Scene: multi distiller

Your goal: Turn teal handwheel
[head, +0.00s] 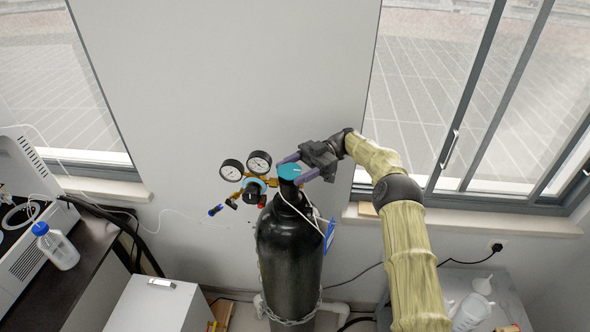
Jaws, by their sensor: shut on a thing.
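The teal handwheel (289,171) sits on top of the black gas cylinder (289,244) in the head view. My gripper (297,169) reaches in from the right, its two purple fingers on either side of the handwheel, and is shut on it. Part of the handwheel's edge is hidden by the fingers. The cylinder stands upright against the wall.
A regulator with two round gauges (245,167) sticks out left of the handwheel, close to my fingers. A blue tag (330,235) hangs at the cylinder's right. A dark bench (83,280) with a blue-capped bottle (57,247) stands at left. Windows are behind my arm.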

